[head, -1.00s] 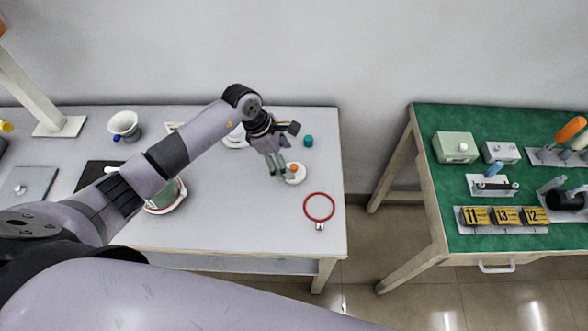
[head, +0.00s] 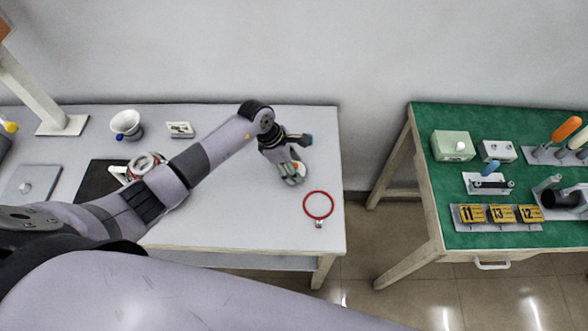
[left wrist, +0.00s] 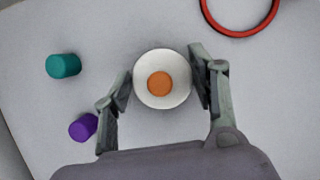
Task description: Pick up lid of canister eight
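A round white lid with an orange knob (left wrist: 161,65) lies on the grey table in the left wrist view. I see no number on it. In the head view it is mostly hidden by my left gripper (head: 292,172). In the left wrist view my left gripper (left wrist: 162,82) is open, with one finger on each side of the lid. The right finger is very close to the rim; I cannot tell whether it touches. My right gripper is not in view.
A teal cap (left wrist: 63,66) and a purple cap (left wrist: 83,127) lie left of the lid. A red ring (head: 318,205) lies near the table's right edge. A white funnel-like cup (head: 126,122) stands at the back left. A green-topped table (head: 388,230) stands apart on the right.

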